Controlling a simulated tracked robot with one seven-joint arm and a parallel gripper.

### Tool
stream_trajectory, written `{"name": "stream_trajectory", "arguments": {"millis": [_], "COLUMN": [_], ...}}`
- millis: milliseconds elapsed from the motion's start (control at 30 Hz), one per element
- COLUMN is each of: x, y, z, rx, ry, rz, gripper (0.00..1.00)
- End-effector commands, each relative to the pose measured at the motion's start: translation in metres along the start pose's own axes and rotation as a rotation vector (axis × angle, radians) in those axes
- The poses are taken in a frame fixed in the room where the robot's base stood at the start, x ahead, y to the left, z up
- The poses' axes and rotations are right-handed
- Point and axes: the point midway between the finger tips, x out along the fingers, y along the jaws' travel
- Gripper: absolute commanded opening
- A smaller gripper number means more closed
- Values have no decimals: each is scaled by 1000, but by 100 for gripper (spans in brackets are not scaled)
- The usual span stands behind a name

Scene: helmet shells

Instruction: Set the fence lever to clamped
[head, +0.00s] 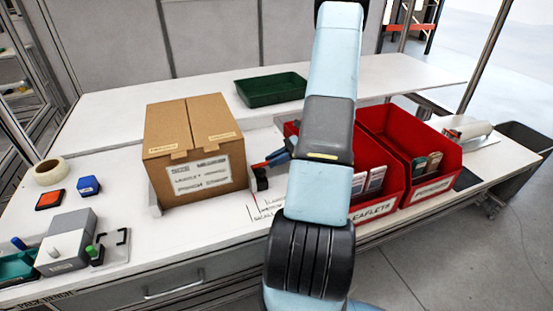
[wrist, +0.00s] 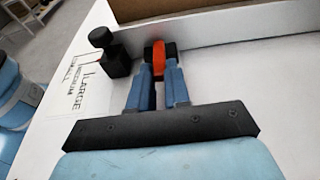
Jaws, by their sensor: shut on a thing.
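The fence lever shows a red-orange part (wrist: 158,56) between my blue fingertips in the wrist view. In the head view a small red tip (head: 258,165) shows just right of the carton. My gripper (wrist: 158,72) is shut on the lever; in the head view my gripper (head: 274,158) comes in from the right, partly behind my arm. A black knob on a block (wrist: 113,52) stands left of the fingers, apart from them. The pale fence (wrist: 225,30) runs behind the lever, along the carton. I cannot tell the lever's setting.
A taped cardboard carton (head: 193,140) stands left of my gripper. Red bins (head: 408,150) with leaflets stand to the right, partly behind my arm. A green tray (head: 271,90) lies behind. Size markings (wrist: 88,88) are printed on the white bench.

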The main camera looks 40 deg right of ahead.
Motion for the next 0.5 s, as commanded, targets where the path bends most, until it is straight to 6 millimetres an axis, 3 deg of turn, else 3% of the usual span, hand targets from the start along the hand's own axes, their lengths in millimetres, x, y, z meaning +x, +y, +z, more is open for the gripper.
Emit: {"name": "stream_trajectory", "arguments": {"millis": [300,333,500], "x": [1,1,1], "y": [4,4,2], "z": [-2,-2,-1], "rx": [6,6,4], "ry": [0,0,0], "rz": [6,6,4], "gripper": [0,19,35]}}
